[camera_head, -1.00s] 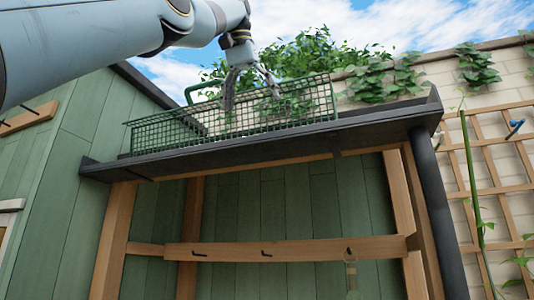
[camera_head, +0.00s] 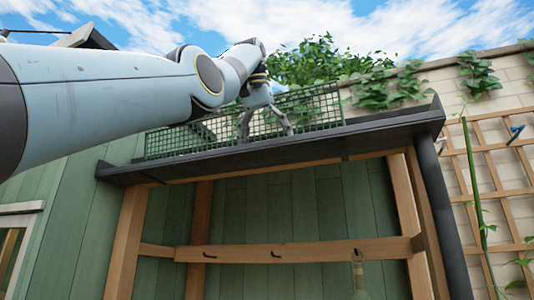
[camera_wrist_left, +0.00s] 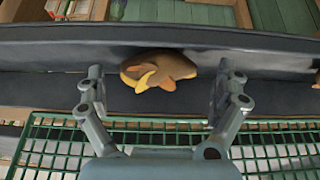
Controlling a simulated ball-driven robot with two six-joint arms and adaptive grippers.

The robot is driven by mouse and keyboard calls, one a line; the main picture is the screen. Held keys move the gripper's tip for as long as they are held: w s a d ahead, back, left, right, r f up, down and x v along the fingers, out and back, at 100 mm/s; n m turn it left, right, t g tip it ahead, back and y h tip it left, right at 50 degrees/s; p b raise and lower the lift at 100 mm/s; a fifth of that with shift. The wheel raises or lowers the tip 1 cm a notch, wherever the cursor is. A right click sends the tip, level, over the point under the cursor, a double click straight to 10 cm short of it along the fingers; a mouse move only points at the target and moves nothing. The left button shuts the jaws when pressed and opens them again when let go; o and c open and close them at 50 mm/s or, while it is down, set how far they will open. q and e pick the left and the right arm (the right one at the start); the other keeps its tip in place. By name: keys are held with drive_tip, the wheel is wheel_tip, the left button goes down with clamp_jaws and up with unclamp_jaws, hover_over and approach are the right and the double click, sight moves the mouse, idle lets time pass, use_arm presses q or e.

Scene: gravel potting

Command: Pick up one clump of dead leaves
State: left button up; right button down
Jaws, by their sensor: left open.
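A clump of dead leaves (camera_wrist_left: 160,70), brown with a yellow edge, lies in a dark gutter in the left wrist view. My left gripper (camera_wrist_left: 160,82) is open, with one finger on each side of the clump and nothing held. In the head view the left gripper (camera_head: 267,132) points down at the gutter, in front of or within the green wire basket; I cannot tell which. The clump is hidden behind the gutter's front wall in the head view. My right gripper is not in view.
The dark gutter (camera_head: 310,146) runs along the wooden frame's top edge. The green wire basket (camera_head: 175,142) stands along it and its mesh (camera_wrist_left: 60,135) shows close below the gripper. Leafy plants (camera_head: 305,62) grow behind. A trellis (camera_head: 500,190) stands at the right.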

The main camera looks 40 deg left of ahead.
use_arm(q)
drive_tip(key=shift+w+f, duration=0.3)
drive_tip(key=shift+w, duration=0.3)
drive_tip(key=shift+w+f, duration=0.3)
drive_tip(key=shift+w, duration=0.3)
drive_tip(key=shift+s+r, duration=0.1)
drive_tip(key=shift+s+d+r, duration=0.1)
drive_tip(key=shift+s+r, duration=0.2)
drive_tip(key=shift+s, duration=0.45)
drive_tip(key=c, duration=0.4)
drive_tip(key=shift+c, duration=1.3)
drive_tip(key=shift+w+f, duration=0.1)
drive_tip(key=shift+w, duration=0.05)
drive_tip(key=shift+c, duration=1.1)
drive_tip(key=shift+w+f, duration=0.1)
drive_tip(key=shift+c, duration=1.4)
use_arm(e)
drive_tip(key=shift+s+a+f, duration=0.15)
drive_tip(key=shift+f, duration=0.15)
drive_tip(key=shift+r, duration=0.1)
